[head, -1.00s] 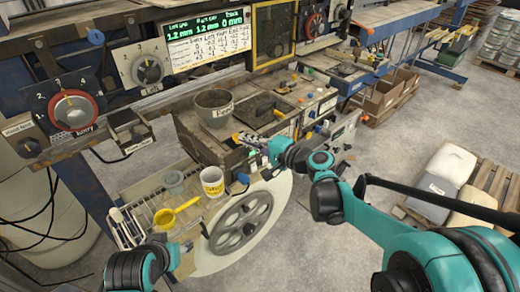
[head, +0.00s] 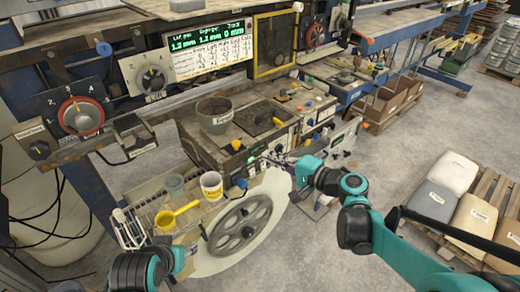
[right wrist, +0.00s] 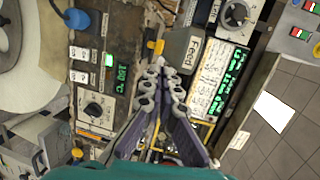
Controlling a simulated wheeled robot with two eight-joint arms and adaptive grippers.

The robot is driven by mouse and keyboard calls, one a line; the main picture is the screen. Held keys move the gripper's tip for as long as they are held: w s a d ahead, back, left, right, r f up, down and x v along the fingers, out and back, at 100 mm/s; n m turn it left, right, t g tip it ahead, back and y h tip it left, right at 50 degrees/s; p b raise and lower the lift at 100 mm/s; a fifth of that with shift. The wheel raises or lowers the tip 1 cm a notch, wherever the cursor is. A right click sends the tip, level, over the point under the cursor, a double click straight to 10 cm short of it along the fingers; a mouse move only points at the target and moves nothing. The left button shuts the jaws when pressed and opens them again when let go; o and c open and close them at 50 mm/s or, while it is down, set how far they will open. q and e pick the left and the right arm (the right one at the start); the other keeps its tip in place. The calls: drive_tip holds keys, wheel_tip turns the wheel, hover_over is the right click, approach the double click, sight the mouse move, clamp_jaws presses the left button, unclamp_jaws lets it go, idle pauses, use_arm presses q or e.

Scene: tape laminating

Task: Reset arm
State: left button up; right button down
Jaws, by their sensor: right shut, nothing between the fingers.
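My right gripper (head: 266,158) is in front of the machine's control box, at the right of the handwheel's upper edge. In the right wrist view its fingers (right wrist: 160,68) come together at the tips with nothing between them. That view looks onto the control box (right wrist: 104,65) with its green display and black knob; I cannot tell the exact gap to it. My left arm comes in at the bottom left of the head view, beside the pale disc; its fingers (head: 188,247) are too small and partly hidden to read.
A spoked handwheel (head: 240,228) lies between the arms. A grey bowl (head: 214,115) sits on the machine. Open floor lies right, before a pallet of sacks (head: 465,200).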

drive_tip(key=v, duration=0.3)
drive_tip(key=shift+s+d+p, duration=0.15)
drive_tip(key=shift+s+p, duration=0.1)
drive_tip(key=shift+p, duration=0.05)
drive_tip(key=s+f+n+g+h, duration=0.35)
drive_tip(key=s+f, duration=0.25)
drive_tip(key=s, duration=0.2)
drive_tip(key=s+d+f+n+h, duration=0.4)
drive_tip(key=s+d+h, duration=0.4)
drive_tip(key=s, duration=0.2)
drive_tip(key=shift+s+n+g, duration=0.2)
drive_tip(key=shift+n+g, duration=0.25)
drive_tip(key=shift+n, duration=0.3)
